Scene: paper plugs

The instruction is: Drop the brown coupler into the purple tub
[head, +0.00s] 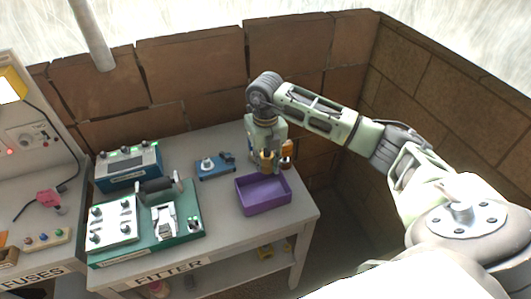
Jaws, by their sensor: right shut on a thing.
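The purple tub (264,208) is an open rectangular box on the right end of the FITTER table. My right gripper (267,151) reaches down from above at the tub's back edge. It is shut on a small brown piece, the brown coupler (267,161), which shows below the fingers. The coupler is small here, and I cannot tell whether it is over the tub's opening or just behind it. The tub's visible inside looks empty. My left gripper is out of view.
An orange-brown object (287,152) shows just right of the gripper. A blue fixture (214,168) stands left of the tub. A green board (190,225) with devices and a blue control box (128,170) fill the left side. Brick-like walls (200,85) close the back.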

